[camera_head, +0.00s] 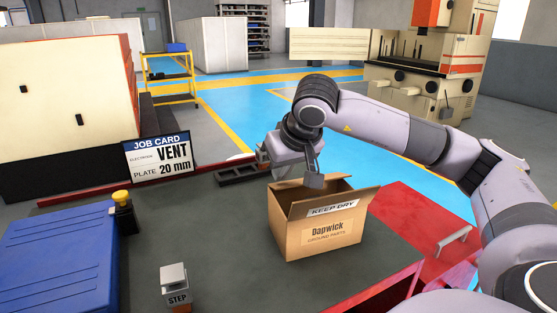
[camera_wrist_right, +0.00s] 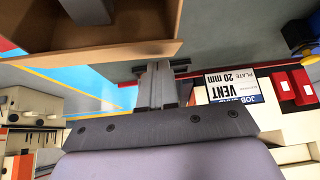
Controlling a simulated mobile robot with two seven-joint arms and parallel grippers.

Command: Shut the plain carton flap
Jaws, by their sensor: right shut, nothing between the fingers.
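The brown carton (camera_head: 298,235), printed "Dapwick", stands on the dark grey bench top with its top open. Its near flap (camera_head: 334,208) bears a "KEEP DRY" label and leans outward. My right gripper (camera_head: 313,181) is shut and empty, pointing down at the far part of the carton's opening. I cannot tell whether it touches the cardboard. The wrist view shows brown cardboard (camera_wrist_right: 125,50) close by. My left gripper is in neither view.
A job card (camera_head: 158,156) reading "VENT" and "20 mm" stands at the back left. A blue case (camera_head: 60,250), a yellow-topped button (camera_head: 122,198) and a "STEP" block (camera_head: 175,288) are left of the carton. Bench between is clear.

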